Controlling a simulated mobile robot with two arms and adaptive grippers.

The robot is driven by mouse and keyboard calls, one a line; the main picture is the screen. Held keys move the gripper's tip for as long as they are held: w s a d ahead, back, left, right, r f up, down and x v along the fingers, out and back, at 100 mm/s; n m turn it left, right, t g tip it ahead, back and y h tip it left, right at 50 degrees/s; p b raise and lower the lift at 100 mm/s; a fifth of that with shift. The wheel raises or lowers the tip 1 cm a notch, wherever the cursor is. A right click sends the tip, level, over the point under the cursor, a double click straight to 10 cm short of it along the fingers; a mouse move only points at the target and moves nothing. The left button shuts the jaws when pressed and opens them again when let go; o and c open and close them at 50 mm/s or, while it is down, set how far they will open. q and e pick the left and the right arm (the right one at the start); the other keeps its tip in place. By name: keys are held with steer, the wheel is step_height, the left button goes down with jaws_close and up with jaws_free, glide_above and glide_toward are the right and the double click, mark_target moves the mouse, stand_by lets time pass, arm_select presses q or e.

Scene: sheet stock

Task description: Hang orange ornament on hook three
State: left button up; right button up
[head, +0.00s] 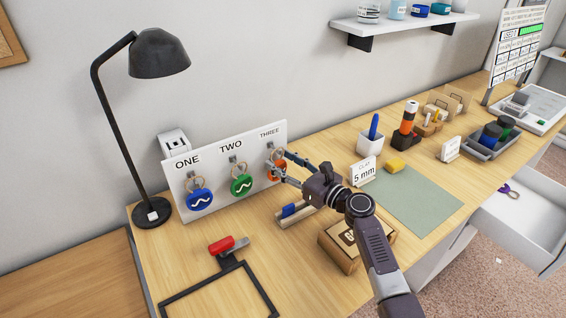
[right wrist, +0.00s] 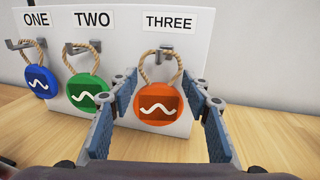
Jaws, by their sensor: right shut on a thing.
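The orange ornament (right wrist: 160,102), a round disc with a white wavy mark and a rope loop, is in front of the white board (right wrist: 205,30) under the label THREE. Its loop is at hook three (right wrist: 165,50); I cannot tell whether it bears on the hook. In the head view the right gripper (head: 280,167) partly hides the orange ornament (head: 275,172). The blue ornament (head: 200,199) hangs on hook one, the green ornament (head: 241,185) on hook two. My left gripper is not in view.
A black lamp (head: 150,55) stands left of the board. A cardboard box (head: 340,255), a blue-topped block on a wooden holder (head: 292,211) and a green mat (head: 415,200) lie near my right arm. A red-handled tool (head: 228,246) lies in front of the board.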

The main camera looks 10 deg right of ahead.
steer(key=shift+f, duration=0.1)
steer(key=o, duration=1.5)
steer(key=shift+c, duration=0.2)
